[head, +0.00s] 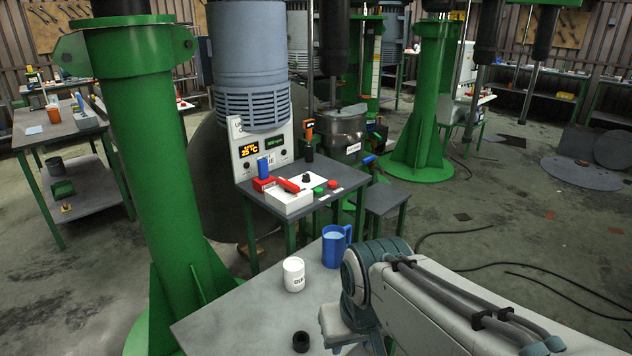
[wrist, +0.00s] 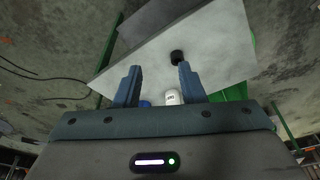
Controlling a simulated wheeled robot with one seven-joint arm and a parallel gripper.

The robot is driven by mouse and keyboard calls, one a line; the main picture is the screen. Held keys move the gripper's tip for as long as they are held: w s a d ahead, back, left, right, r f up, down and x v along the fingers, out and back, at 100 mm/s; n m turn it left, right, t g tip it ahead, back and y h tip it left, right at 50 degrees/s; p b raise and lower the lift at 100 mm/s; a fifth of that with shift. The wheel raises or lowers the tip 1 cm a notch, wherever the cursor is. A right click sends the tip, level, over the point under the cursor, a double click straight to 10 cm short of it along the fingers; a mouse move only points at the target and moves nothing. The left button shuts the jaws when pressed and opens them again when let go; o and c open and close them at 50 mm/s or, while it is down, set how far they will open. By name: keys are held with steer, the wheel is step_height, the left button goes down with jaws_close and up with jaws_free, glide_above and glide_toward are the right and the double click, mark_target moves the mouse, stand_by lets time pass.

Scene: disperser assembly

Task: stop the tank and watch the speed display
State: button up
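The speed display (head: 276,142) is a small green-lit screen on the white upright panel; its digits are too small to read surely. Left of it, an orange temperature display (head: 251,148) seems to read 25 °C. The metal tank (head: 345,128) stands behind the control table's right side. A white control box (head: 288,200) carries a red switch (head: 288,185) and a black knob (head: 308,179). My gripper (wrist: 159,68) is open and empty above the front table, apart from the controls.
The grey front table (head: 222,318) holds a white jar (head: 293,275), a blue jug (head: 334,248) and a black cap (head: 301,342). The cap also shows in the wrist view (wrist: 177,57). A green column (head: 150,170) stands at left. Cables lie on the floor at right.

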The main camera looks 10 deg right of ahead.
jaws_close()
stand_by(1.9)
